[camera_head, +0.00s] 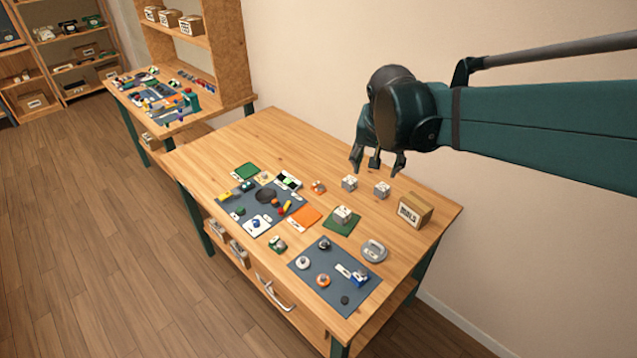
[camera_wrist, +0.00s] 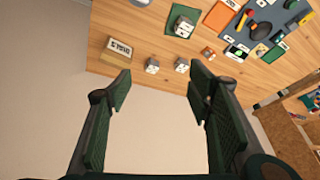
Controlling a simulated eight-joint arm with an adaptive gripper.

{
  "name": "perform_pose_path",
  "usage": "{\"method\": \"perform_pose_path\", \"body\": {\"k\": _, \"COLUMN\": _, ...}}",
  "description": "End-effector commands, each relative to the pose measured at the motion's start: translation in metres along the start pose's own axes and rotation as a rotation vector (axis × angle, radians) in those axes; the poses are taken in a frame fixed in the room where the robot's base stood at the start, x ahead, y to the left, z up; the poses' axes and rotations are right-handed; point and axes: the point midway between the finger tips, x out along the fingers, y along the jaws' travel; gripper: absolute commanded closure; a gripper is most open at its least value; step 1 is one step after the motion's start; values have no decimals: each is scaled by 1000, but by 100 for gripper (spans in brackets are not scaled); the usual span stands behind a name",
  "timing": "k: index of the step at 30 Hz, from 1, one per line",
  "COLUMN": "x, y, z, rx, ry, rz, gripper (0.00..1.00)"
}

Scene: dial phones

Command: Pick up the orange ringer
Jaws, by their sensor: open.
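A small orange piece (camera_head: 318,186), which looks like the orange ringer, sits on the bare wood behind the orange mat (camera_head: 304,217). It also shows in the wrist view (camera_wrist: 208,52). It is too small to make out in detail. A round orange-and-white part (camera_head: 323,281) lies on the front dark mat (camera_head: 335,278). My gripper (camera_head: 378,168) hangs above the back of the table, fingers down, open and empty. It is to the right of the orange piece and well above it. In the wrist view nothing is between the fingers (camera_wrist: 160,85).
Two grey cubes (camera_head: 349,183) (camera_head: 381,189) stand right of the orange piece. Another cube (camera_head: 342,214) is on a green mat (camera_head: 343,226). A labelled box (camera_head: 415,210) stands at the right. A dark mat (camera_head: 252,207) with several parts lies left. The back-left wood is clear.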

Motion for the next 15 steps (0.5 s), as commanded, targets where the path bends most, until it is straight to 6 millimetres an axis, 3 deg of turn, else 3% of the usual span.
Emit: {"method": "perform_pose_path", "body": {"k": 15, "x": 65, "y": -62, "z": -44, "rx": 113, "ry": -31, "rz": 62, "gripper": 49}}
